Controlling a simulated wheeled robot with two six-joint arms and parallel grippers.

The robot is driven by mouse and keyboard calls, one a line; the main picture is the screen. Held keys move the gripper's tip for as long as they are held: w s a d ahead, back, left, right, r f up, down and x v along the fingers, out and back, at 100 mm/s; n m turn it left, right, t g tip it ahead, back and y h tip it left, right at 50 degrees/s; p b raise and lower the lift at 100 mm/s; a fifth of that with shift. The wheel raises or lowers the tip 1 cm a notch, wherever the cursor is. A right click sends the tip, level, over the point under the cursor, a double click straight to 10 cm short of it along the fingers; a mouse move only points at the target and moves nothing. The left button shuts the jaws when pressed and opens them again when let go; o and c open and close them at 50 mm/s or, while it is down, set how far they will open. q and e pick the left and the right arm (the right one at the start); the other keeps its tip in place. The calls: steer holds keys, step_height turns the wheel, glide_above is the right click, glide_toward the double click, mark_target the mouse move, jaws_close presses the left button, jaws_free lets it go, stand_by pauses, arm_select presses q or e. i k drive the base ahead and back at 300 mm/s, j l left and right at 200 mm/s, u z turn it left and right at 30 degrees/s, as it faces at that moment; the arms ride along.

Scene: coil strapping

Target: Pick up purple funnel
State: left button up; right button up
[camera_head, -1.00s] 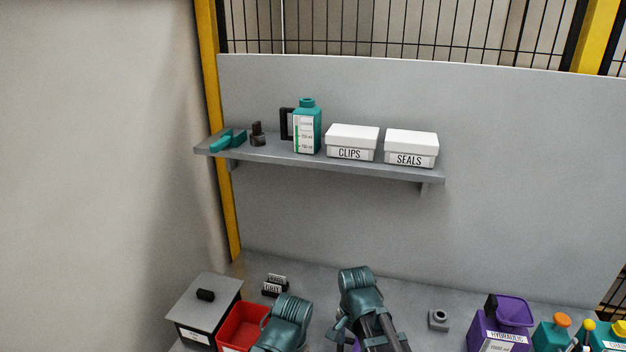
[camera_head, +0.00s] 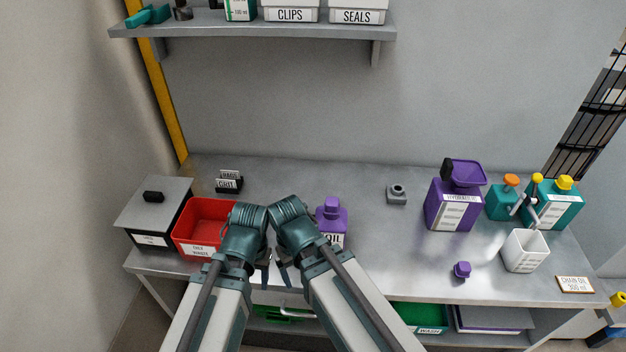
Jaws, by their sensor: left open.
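The purple funnel (camera_head: 464,173) has a wide square mouth. It sits at the top of the purple hydraulic container (camera_head: 452,211) at the right back of the bench; where its lower end goes is hidden. My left gripper (camera_head: 263,276) is open, low in front of the bench's left half and partly hidden by its own arm. My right gripper (camera_head: 283,276) is close beside it, mostly hidden behind its arm, so its jaws cannot be judged. Both are far to the left of the funnel.
A purple oil bottle (camera_head: 331,217) stands behind my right arm. A red bin (camera_head: 187,229) is at left. Teal bottles (camera_head: 553,210) stand right of the funnel, with a white cup (camera_head: 525,251) and a small purple cap (camera_head: 462,270) in front. The bench middle is mostly clear.

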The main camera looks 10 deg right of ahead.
mark_target(464, 174)
steer(key=z, duration=1.45)
